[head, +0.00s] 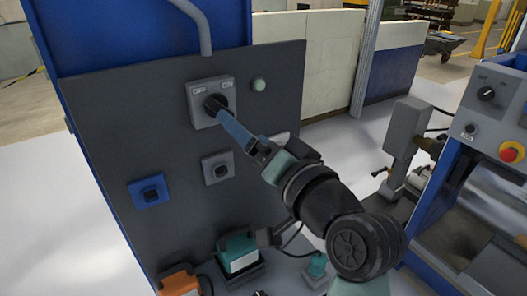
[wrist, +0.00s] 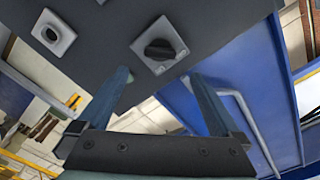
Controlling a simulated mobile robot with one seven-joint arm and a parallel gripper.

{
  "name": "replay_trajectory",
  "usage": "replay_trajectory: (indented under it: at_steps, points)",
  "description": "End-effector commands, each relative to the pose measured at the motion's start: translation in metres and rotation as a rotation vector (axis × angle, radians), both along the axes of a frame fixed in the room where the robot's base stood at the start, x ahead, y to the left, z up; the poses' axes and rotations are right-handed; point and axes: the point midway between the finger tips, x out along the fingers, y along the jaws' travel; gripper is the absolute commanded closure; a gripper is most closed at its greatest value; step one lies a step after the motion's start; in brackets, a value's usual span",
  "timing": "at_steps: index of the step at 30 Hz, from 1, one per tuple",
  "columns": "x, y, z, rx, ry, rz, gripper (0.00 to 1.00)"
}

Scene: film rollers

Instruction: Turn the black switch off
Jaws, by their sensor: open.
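The black switch (head: 215,102) is a round knob on a square grey plate with two small labels, near the top of the dark panel. It also shows in the wrist view (wrist: 158,49), where its grip bar lies slanted across the plate. My gripper (head: 228,121) reaches up from the lower right, its blue fingers close to the knob in the head view. In the wrist view, my gripper (wrist: 160,82) is open and empty, the fingers spread wide. The knob appears beyond the tips, between their lines, with no visible contact. The fingers partly overlap the switch's lower edge in the head view.
The dark panel (head: 130,115) also carries a grey-plated switch (head: 219,170), a blue-plated switch (head: 150,193) and a pale green button (head: 259,85). A grey pipe (head: 203,28) runs above. A blue machine with a red button (head: 511,152) stands at right.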

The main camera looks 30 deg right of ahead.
Motion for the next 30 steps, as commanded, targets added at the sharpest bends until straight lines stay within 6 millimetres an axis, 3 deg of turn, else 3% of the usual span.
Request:
replay_trajectory:
  at_steps: [3,9,26,30]
  points:
    - [-0.022,-0.001,-0.002,-0.001,-0.001,-0.004,0.00]
    - [-0.040,-0.002,-0.001,-0.001,0.000,-0.001,0.00]
    - [-0.042,-0.001,0.001,-0.003,-0.001,-0.001,0.00]
    - [-0.033,0.017,0.025,-0.090,-0.057,-0.013,0.00]
